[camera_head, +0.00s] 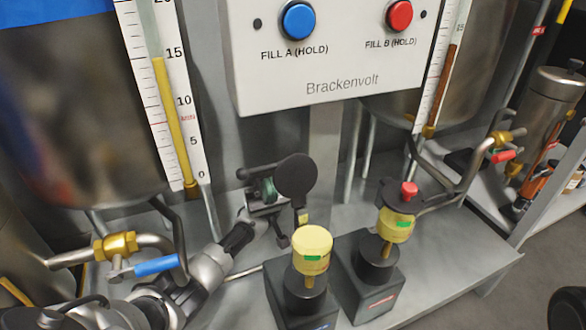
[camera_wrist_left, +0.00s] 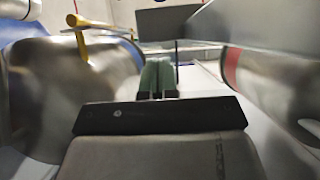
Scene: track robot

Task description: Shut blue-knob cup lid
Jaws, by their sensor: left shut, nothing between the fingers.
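The left yellow cup (camera_head: 312,250) stands upright on a black block with a blue marking. Its dark round lid (camera_head: 296,177) stands raised behind it, open. No blue knob shows; the side of the lid that faces away is hidden. My left gripper (camera_head: 268,190), with green fingertips, is just left of the raised lid, shut and empty. I cannot tell whether it touches the lid. In the left wrist view the closed green fingers (camera_wrist_left: 156,78) are in the middle. My right gripper is not in view.
A second yellow cup (camera_head: 396,226) stands to the right, its lid with a red knob (camera_head: 409,189) on top. A panel (camera_head: 330,60) with blue and red buttons hangs above. A blue-handled valve (camera_head: 156,266) is at left. The grey shelf (camera_head: 440,262) is bare at right.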

